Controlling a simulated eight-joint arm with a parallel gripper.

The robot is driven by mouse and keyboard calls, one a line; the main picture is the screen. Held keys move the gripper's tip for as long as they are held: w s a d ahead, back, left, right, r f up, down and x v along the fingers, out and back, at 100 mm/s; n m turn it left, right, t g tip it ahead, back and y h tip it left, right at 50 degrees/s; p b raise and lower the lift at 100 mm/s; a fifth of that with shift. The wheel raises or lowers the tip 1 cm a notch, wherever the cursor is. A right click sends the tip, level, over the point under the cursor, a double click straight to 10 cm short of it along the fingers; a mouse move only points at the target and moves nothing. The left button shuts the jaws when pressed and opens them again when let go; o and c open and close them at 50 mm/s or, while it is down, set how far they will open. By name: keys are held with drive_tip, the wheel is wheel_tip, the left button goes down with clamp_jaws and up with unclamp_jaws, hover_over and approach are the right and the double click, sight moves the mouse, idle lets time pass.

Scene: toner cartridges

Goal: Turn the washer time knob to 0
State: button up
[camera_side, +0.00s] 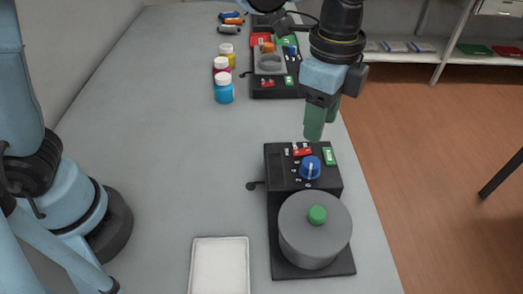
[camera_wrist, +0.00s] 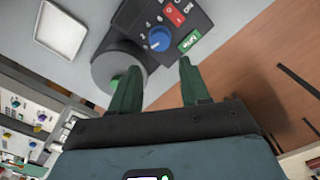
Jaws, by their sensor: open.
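The washer (camera_side: 279,190) is a black box with a grey round drum and lid (camera_side: 303,243) that has a green handle on top. Its blue time knob (camera_side: 310,167) sits on the panel between the drum and the red and green buttons, with a pale pointer line. In the wrist view the blue knob (camera_wrist: 159,39) lies beyond the fingertips, above the gap between them. My gripper (camera_side: 320,128) has green fingers and is open and empty, above the far edge of the washer's panel, apart from the knob. The numbers round the knob are too small to read.
A white tray (camera_side: 219,270) lies left of the washer. Several capped bottles (camera_side: 224,88) and a second black machine (camera_side: 268,84) stand farther back on the grey table. The table's right edge runs close beside the washer.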

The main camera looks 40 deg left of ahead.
drive_tip(key=shift+r, duration=1)
drive_tip(key=s+a+f+n+t, duration=0.1)
drive_tip(key=s+a+n+t, duration=0.1)
drive_tip(key=a+n, duration=0.3)
drive_tip(key=s+a+f+n+t, duration=0.2)
drive_tip(key=a+n, duration=0.4)
drive_tip(key=a, duration=0.5)
drive_tip(key=s+a+f+n+t, duration=0.2)
drive_tip(key=a+n, duration=0.3)
drive_tip(key=a, duration=0.3)
drive_tip(key=shift+s+a+n+t, duration=0.15)
drive_tip(key=shift+s+n+t, duration=0.2)
drive_tip(key=shift+t, duration=0.25)
